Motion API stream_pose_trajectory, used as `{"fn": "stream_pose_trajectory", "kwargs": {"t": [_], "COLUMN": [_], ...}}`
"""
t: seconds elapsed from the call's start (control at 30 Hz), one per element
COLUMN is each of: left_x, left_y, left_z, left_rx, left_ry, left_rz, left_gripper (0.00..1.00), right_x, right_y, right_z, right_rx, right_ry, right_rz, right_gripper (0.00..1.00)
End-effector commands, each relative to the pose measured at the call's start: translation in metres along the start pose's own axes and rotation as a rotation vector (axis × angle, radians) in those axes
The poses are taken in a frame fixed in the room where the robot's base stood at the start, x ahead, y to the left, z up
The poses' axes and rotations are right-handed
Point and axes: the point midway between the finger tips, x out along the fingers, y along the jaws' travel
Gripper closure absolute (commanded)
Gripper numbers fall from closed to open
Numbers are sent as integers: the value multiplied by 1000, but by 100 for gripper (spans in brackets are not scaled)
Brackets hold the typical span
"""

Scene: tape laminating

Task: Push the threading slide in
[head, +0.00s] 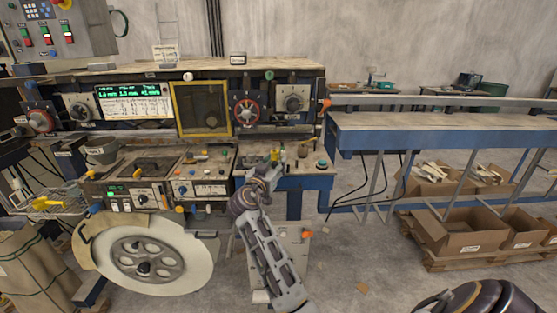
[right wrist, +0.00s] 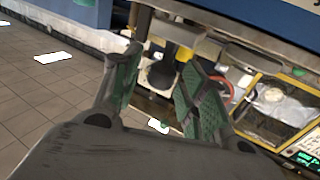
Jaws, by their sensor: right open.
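The laminating machine (head: 205,150) fills the left half of the head view. My right gripper (head: 277,158) is at the right end of its front deck, beside a small yellow part (head: 302,152). In the right wrist view my right gripper (right wrist: 158,72) is open, with its two green-padded fingers apart. A dark knob-like part (right wrist: 162,74) shows in the gap between the fingers; I cannot tell whether they touch it. I cannot tell for sure which part is the threading slide. My left gripper is in neither view.
A large pale roll (head: 180,262) stands low in front of the machine. The red handwheel (head: 246,112) and yellow-framed window (head: 203,108) are behind the deck. A long blue-edged bench (head: 440,130) runs right, with cardboard boxes (head: 462,232) below. Floor between is mostly clear.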

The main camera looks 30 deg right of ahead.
Motion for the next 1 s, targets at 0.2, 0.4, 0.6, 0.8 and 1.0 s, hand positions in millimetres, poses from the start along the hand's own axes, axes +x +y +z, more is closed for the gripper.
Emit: {"fn": "stream_pose_trajectory", "kwargs": {"t": [0.2,0.4,0.6,0.8,1.0], "left_x": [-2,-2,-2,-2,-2], "left_y": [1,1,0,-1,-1], "left_z": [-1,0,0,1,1], "left_rx": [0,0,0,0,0], "left_ry": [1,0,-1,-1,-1], "left_rz": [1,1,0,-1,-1], "left_gripper": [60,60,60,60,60], "right_x": [-3,-3,-3,-3,-3], "right_y": [-1,-1,-1,-1,-1], "right_z": [0,0,0,0,0], "right_rx": [1,1,0,0,0], "right_ry": [0,0,0,0,0], "right_rz": [1,1,1,1,1], "right_gripper": [57,57,67,93,100]}}
